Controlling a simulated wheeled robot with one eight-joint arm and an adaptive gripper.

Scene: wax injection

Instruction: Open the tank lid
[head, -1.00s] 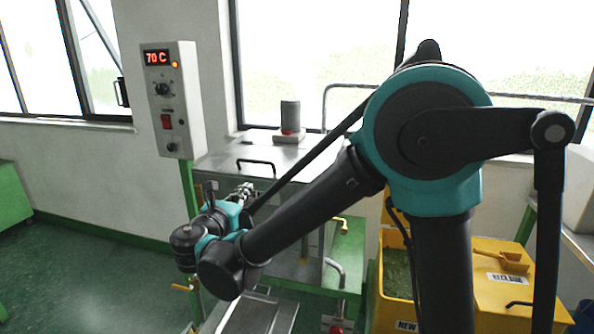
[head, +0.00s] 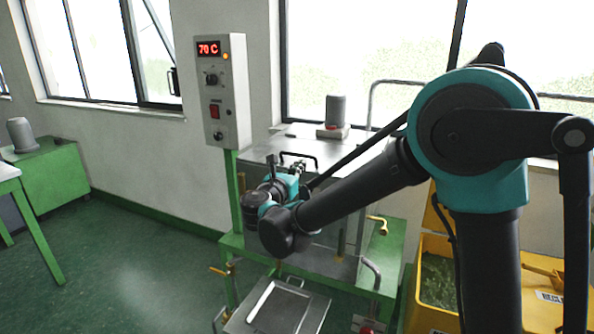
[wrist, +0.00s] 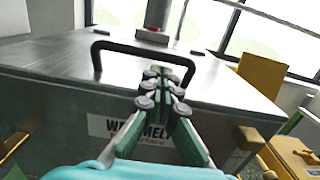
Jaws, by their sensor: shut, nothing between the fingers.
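The wax tank (wrist: 70,100) has a flat metal lid (wrist: 230,82), lying shut on top, with a black bar handle (wrist: 97,62) near its front edge. In the head view the lid (head: 345,148) and the handle (head: 315,158) show beyond my arm. My gripper (wrist: 163,76) is shut and empty, in front of the tank. Its fingertips point at the handle and overlap the space under its bar in the wrist view; I cannot tell if they touch. In the head view my gripper (head: 291,166) is close to the handle, partly hidden by my wrist.
A control box (head: 222,90) reading 70 C stands on a green post left of the tank. A grey cylinder (head: 336,108) stands behind the lid. A yellow bin (head: 432,318) is at right, a low metal tray (head: 290,310) in front. Floor at left is clear.

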